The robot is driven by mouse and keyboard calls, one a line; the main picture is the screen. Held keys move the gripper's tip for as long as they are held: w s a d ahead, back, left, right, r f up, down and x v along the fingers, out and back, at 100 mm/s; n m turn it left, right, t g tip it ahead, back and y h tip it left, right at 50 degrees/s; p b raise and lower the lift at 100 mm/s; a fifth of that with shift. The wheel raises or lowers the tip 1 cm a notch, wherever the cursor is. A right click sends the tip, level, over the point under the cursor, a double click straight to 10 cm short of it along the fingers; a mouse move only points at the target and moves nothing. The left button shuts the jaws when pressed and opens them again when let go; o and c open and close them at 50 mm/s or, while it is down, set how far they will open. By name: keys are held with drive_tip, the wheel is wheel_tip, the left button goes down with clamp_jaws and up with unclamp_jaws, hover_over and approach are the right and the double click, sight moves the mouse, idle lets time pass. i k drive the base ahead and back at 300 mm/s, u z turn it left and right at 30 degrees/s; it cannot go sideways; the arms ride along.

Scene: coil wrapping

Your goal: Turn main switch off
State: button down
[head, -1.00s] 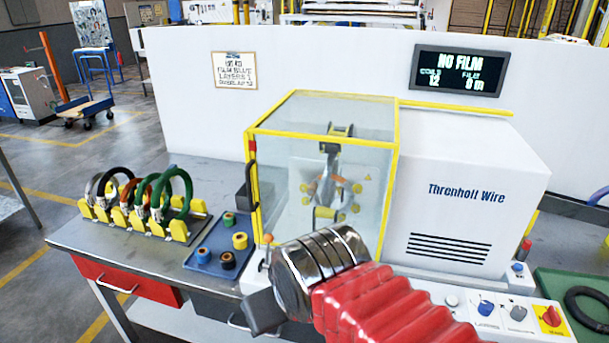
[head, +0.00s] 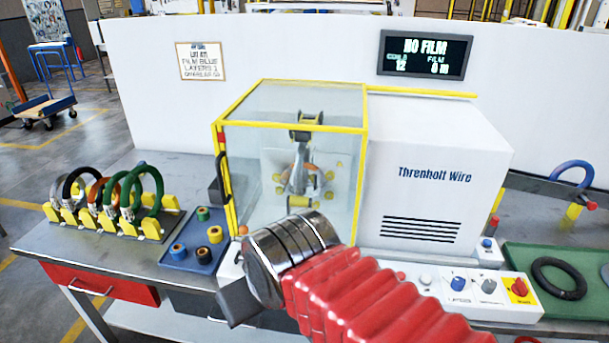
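The main switch (head: 519,288) is a red knob on a yellow plate, at the right end of the white control panel (head: 412,290). Its exact knob angle is too small to tell. My gripper (head: 237,302) shows as a dark grey block beyond my shiny metal wrist and red sleeve. It is in front of the yellow-framed clear box, well to the left of the switch and apart from it. Its fingers cannot be told apart, so its opening is hidden. A blue knob (head: 458,284) and a grey knob (head: 488,287) sit left of the switch.
The wrapping machine (head: 437,190) stands behind the panel, under a display (head: 426,54) reading "NO FILM". A rack (head: 112,225) of coils and a blue tray (head: 180,261) of film rolls are at left. A green tray (head: 522,256) with a black coil (head: 558,278) lies right of the switch.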

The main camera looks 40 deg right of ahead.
sight(519, 288)
drive_tip(key=z, duration=2.65)
